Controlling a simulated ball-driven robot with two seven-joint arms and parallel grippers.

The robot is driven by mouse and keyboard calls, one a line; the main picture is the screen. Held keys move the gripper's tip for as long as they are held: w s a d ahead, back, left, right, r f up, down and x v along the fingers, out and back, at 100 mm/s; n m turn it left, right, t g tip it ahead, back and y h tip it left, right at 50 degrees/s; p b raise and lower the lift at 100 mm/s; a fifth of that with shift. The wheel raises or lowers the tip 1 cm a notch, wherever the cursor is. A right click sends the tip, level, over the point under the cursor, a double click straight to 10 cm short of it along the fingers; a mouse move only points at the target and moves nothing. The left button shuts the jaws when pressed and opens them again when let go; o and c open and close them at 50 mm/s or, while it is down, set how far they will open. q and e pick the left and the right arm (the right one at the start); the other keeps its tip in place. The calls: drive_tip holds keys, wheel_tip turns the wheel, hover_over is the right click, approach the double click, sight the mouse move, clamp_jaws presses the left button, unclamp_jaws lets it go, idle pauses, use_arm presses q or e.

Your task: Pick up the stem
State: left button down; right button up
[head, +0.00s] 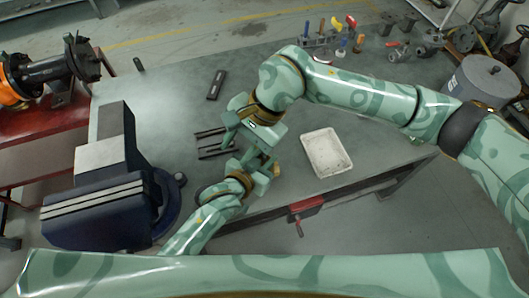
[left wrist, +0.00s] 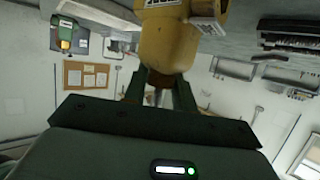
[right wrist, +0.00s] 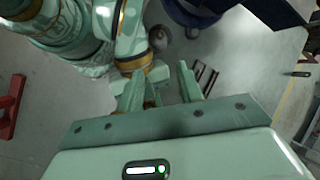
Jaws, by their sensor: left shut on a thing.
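I cannot pick out the stem for certain. My left gripper (head: 267,166) is shut on a yellow part (left wrist: 168,40); the left wrist view shows its narrow brownish lower end between the fingers. The held part is small and mostly hidden in the head view. My right gripper (head: 234,140) is open above the bench, just up and left of the left gripper. In the right wrist view its fingers (right wrist: 158,88) are apart, with part of my left arm close behind them. A black slotted rack (head: 212,150) lies on the bench beside the right gripper.
A blue vise (head: 98,212) stands at the left. A white tray (head: 327,152) sits at the bench's front edge. A black bar (head: 216,84) lies farther back. Coloured-handled tools (head: 322,38) and a grey canister (head: 487,80) stand beyond. The bench (head: 170,90) is clear behind the vise.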

drive_tip(key=s+d+f+m+t+y, duration=0.1)
drive_tip(key=d+f+m+t+y, duration=0.3)
drive_tip(key=d+m, duration=0.45)
drive_tip(key=d+f+m+t+y, duration=0.2)
drive_tip(key=d+m+t, duration=0.3)
drive_tip(key=d+m, duration=0.35)
drive_tip(key=m, duration=0.1)
approach(264, 159)
wheel_tip(264, 159, up, 2)
drive_tip(key=w+a, duration=0.1)
drive_tip(key=x, duration=0.6)
drive_tip(key=shift+w+a, duration=0.1)
drive_tip(key=shift+w, duration=0.05)
clamp_jaws()
